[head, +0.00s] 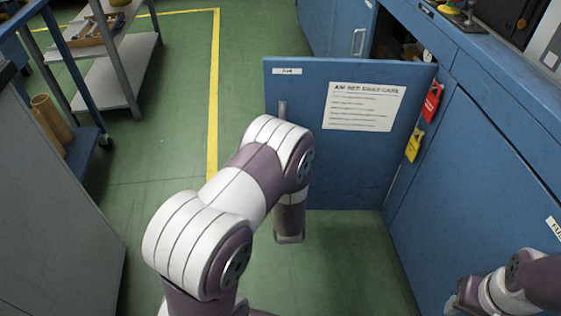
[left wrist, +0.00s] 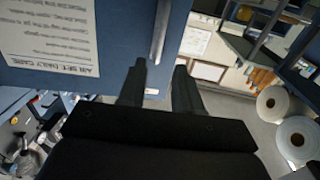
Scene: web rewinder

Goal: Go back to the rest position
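My left arm reaches up the middle of the head view toward an open blue cabinet door, which carries a daily-care sheet. Its gripper is hidden behind my arm there. In the left wrist view my left gripper (left wrist: 159,68) has its two fingers apart with nothing held between them. The door's metal handle (left wrist: 161,30) lies just beyond the fingertips, near the gap. In the head view the upper part of the handle (head: 282,109) shows above my arm. My right arm shows at the lower right, and its fingers cannot be made out.
The blue door (head: 300,88) stands open across the floor in front of the blue cabinet (head: 480,165). Red and yellow tags hang beside its opening. A grey shelf cart (head: 113,85) stands at the upper left. Green floor is clear between the cart and door.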

